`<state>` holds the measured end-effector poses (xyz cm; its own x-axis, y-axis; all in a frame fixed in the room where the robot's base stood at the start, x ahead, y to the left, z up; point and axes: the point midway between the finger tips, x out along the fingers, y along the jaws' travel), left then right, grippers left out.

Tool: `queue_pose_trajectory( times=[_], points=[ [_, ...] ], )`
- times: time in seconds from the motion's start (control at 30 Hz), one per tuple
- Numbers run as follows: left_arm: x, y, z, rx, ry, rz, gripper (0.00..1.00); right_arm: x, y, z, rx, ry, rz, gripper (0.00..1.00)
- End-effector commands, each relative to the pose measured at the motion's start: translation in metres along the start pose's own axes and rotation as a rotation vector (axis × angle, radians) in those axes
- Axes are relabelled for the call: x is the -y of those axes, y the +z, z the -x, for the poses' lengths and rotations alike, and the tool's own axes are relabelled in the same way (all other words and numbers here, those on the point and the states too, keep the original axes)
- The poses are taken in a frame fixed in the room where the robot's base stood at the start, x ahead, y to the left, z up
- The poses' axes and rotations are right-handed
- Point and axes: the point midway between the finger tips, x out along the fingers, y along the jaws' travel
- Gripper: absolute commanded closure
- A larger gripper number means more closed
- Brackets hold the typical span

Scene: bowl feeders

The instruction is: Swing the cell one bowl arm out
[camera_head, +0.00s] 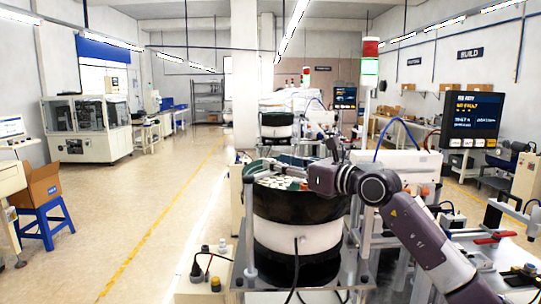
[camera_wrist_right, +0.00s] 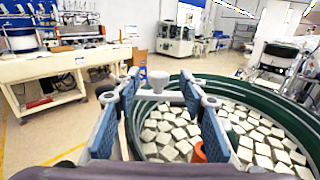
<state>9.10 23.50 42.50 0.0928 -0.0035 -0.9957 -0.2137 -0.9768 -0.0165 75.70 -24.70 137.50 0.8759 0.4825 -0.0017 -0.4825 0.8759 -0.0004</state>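The cell one bowl feeder is the near dark bowl (camera_head: 300,208) on a white drum, filled with pale square parts. In the right wrist view its green rim (camera_wrist_right: 285,108) curves around the parts. A grey knob and bar, seemingly the bowl arm (camera_wrist_right: 158,80), stand at the bowl's edge. A grey post (camera_head: 250,232) rises beside the bowl in the head view. My right gripper (camera_head: 262,172) reaches over the bowl, pointing left. In the wrist view its blue-padded fingers (camera_wrist_right: 160,100) are apart, with the knob between them; contact is unclear. My left gripper is out of view.
A screen (camera_head: 473,117) and a red-topped signal tower (camera_head: 370,62) stand right of the bowl. Another bowl feeder (camera_head: 276,128) is behind. A blue stool (camera_head: 46,220) with a cardboard box (camera_head: 38,184) is far left. The floor left of the cell is clear.

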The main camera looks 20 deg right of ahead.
Motion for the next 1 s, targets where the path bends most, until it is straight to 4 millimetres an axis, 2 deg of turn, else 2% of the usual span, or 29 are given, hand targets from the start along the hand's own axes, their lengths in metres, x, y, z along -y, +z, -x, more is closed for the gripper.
queue_pose_trajectory(
  times=[0.03, 0.23, 0.57, 0.93, 1.0],
  points=[
    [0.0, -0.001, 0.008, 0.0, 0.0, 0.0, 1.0, -0.001, 0.004, -0.009, 0.0, 0.002, -0.002, 0.62],
    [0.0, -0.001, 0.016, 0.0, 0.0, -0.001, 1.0, -0.001, 0.002, -0.032, 0.001, 0.002, -0.002, 0.62],
    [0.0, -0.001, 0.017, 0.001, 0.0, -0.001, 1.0, -0.001, 0.0, -0.037, 0.002, 0.001, 0.0, 0.62],
    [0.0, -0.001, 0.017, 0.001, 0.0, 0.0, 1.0, -0.001, 0.0, -0.036, 0.002, 0.001, 0.0, 1.0],
    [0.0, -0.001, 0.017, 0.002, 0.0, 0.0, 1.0, -0.001, 0.0, -0.036, 0.002, 0.001, -0.001, 1.0]
  ],
)
